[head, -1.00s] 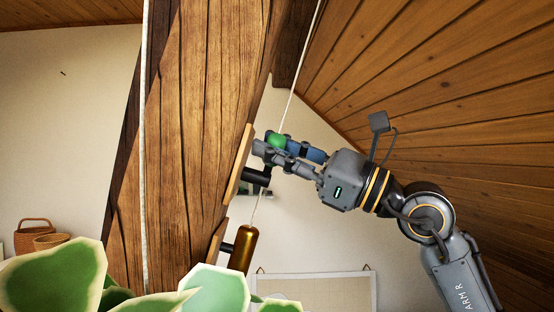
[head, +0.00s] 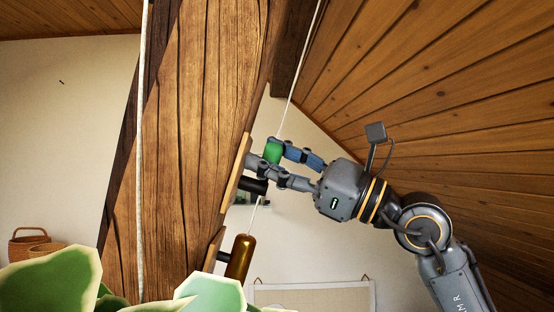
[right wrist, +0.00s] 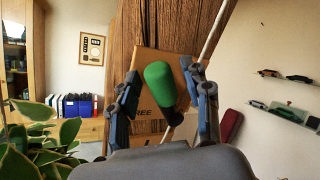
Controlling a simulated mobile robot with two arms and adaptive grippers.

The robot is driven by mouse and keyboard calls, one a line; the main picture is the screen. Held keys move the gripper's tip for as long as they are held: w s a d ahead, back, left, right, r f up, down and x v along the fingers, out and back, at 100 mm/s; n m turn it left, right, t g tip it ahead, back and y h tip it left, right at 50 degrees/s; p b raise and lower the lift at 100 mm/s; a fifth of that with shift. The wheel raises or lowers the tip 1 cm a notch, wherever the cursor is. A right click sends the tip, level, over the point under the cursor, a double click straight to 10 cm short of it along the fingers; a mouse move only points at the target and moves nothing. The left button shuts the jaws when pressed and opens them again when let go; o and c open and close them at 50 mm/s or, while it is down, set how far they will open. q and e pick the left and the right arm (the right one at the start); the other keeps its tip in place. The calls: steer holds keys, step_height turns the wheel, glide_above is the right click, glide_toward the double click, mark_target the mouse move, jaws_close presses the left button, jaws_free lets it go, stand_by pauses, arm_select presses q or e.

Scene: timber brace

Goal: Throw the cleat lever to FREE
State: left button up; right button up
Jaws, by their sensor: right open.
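The cleat lever's green handle (head: 272,151) shows between the fingers of my right gripper (head: 269,169) beside the timber. In the right wrist view, the green handle (right wrist: 160,78) stands between the spread fingers of the right gripper (right wrist: 163,82), with a dark shaft behind it. The gripper is open around the handle; whether a finger touches it I cannot tell. Behind it is a wooden plate (right wrist: 147,66) with lettering partly hidden, reading about "REE". In the head view a black cylinder (head: 254,186) juts from this plate (head: 236,176). My left gripper is not in view.
A thick timber post (head: 190,140) stands left of the gripper. A pale rope (head: 303,70) runs down past the handle. A brass cylinder (head: 240,256) sits on a lower plate. Plant leaves (head: 50,283) fill the lower left. Sloped plank ceiling (head: 450,110) lies right.

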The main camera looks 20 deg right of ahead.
steer(key=v, duration=1.2)
